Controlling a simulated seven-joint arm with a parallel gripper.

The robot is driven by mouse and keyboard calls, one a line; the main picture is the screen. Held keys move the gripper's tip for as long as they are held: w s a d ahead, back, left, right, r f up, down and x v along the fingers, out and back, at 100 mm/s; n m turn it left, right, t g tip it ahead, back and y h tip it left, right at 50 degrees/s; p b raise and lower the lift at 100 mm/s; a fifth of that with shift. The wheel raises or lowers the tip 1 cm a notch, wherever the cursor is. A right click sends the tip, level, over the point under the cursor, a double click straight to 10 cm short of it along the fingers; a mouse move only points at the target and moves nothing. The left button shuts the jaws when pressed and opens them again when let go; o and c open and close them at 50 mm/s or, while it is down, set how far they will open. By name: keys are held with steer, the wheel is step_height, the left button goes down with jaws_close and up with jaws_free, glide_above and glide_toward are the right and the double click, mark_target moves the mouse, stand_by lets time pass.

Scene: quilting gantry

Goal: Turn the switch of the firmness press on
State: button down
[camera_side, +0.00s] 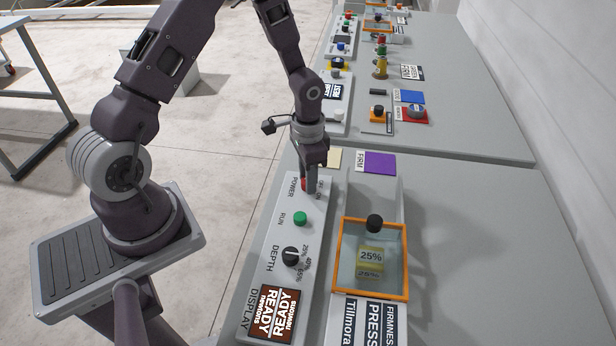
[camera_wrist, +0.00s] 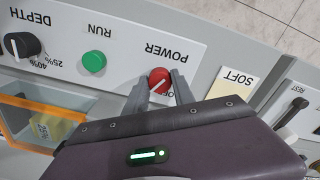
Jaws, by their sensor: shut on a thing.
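The firmness press has a grey control panel (camera_side: 272,262) with a red POWER switch (camera_wrist: 159,80), a round knob with a white mark. The mark runs at a slant; lettering beside the knob is partly hidden by a finger, so I cannot tell its setting. My gripper (camera_wrist: 160,88) is shut on the red switch, one finger on each side. In the side view my gripper (camera_side: 311,186) points down at the panel's far end and hides most of the switch. The panel's display (camera_side: 271,313) is lit and reads READY.
A green RUN button (camera_side: 300,218) and black DEPTH knob (camera_side: 291,256) sit nearby on the panel. An orange-framed press chamber (camera_side: 405,262) stands to the right, with a block labelled 25% inside. SOFT (camera_wrist: 233,83) and purple (camera_side: 380,163) pads lie beyond.

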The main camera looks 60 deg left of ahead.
steer(key=c, duration=1.1)
jaws_free()
steer(key=shift+o, duration=0.2)
step_height(320, 180, up, 7)
steer(key=shift+r, duration=0.1)
